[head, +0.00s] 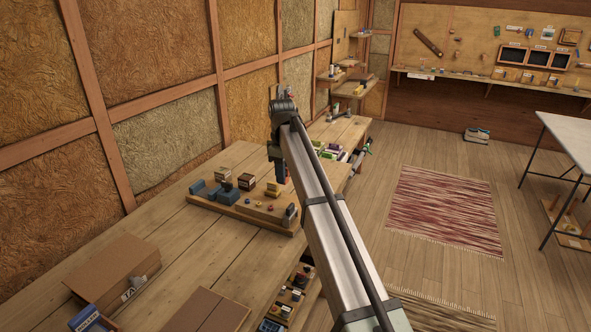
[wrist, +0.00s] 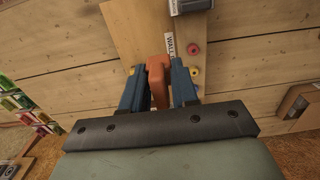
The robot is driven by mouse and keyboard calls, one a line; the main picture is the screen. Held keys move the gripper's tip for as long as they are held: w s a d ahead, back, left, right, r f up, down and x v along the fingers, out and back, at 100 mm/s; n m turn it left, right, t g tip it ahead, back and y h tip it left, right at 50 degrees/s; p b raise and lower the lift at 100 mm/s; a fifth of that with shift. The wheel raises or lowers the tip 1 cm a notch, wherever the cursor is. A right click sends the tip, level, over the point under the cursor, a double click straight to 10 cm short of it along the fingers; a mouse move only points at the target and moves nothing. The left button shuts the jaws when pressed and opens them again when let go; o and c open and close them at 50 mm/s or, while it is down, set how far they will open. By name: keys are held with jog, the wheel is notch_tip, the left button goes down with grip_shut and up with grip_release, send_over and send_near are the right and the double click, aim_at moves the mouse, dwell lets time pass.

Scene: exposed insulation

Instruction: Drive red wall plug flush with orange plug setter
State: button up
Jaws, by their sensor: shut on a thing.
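My gripper (wrist: 158,72) is shut on the orange plug setter (wrist: 159,84), which sits between its two blue fingers in the wrist view. In the head view my gripper (head: 281,176) is over the back right part of a wooden board on the bench; the setter is mostly hidden there. The red wall plug (wrist: 193,49) shows as a small round red head on the board, to the right of and beyond the setter. The setter appears apart from it. How far the plug stands out of the board I cannot tell.
The wooden board (head: 230,211) carries blue blocks (head: 229,195), small boxes and other small plugs. A yellow plug (wrist: 194,71) sits beside the red one. A cardboard box (head: 112,272) stands at the bench's front left. Bare bench lies left of the board.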

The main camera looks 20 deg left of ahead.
send_over(271, 207)
jog(key=shift+f, duration=2.75)
jog(key=shift+f, duration=1.15)
dwell(1.4)
jog(key=shift+r, duration=0.1)
jog(key=shift+r, duration=3.45)
